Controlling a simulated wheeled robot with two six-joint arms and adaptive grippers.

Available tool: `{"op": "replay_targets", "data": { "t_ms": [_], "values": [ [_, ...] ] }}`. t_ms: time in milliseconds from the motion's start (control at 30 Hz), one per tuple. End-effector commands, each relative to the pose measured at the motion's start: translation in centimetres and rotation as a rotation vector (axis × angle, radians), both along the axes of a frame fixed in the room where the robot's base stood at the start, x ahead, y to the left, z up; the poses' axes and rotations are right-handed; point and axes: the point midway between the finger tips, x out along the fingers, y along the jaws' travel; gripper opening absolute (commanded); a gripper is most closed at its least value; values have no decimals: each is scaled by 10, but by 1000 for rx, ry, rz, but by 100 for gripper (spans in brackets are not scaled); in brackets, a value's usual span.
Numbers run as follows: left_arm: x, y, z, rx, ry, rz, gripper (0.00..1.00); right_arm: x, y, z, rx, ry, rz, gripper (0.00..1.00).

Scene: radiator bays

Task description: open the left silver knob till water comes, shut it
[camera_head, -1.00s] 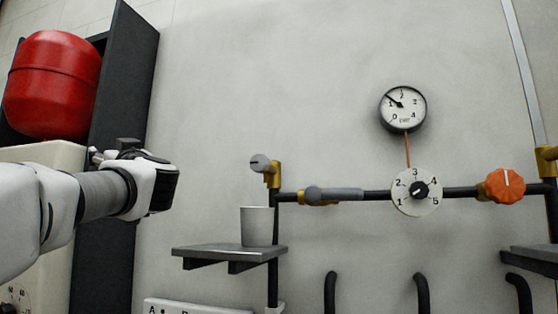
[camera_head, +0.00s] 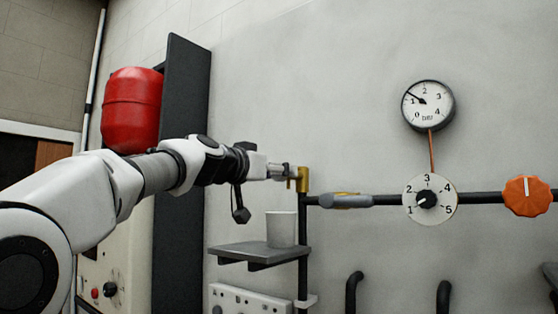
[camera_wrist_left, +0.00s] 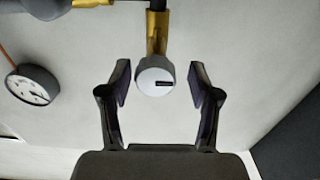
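The left silver knob (camera_wrist_left: 155,82) is a round grey cap with a dark slot mark, on a brass valve (camera_head: 303,180) at the left end of the black pipe. In the wrist view it sits between the two open fingers of my left gripper (camera_wrist_left: 160,78), with gaps visible on both sides. In the head view the left gripper (camera_head: 280,171) is at the valve and mostly hides the knob. A white cup (camera_head: 281,229) stands upright on the grey shelf (camera_head: 245,249) below the valve. I see no water. My right gripper is out of view.
Along the pipe are a grey lever (camera_head: 346,200), a numbered dial (camera_head: 430,198) and an orange knob (camera_head: 527,196). A pressure gauge (camera_head: 428,105) hangs above, its needle near 1. A red tank (camera_head: 131,110) stands by a dark panel at left.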

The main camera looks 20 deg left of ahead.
Motion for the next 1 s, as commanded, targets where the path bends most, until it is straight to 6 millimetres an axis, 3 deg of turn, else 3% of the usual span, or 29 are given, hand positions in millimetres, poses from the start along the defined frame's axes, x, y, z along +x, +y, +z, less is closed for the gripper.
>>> {"op": "replay_targets", "data": {
  "t_ms": [267, 333, 433, 467, 1000],
  "values": [
    [6, -2, -1, -1, -2, 0, 62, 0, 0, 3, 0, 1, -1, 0],
    [6, -2, -1, -1, -2, 1, 45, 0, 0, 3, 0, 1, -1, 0],
    [6, -2, -1, -1, -2, 1, 9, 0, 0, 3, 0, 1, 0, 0],
    [6, -2, -1, -1, -2, 1, 4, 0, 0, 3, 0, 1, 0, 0],
    [5, -2, -1, 82, -36, 2, 4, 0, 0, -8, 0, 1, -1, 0]
  ]
}}
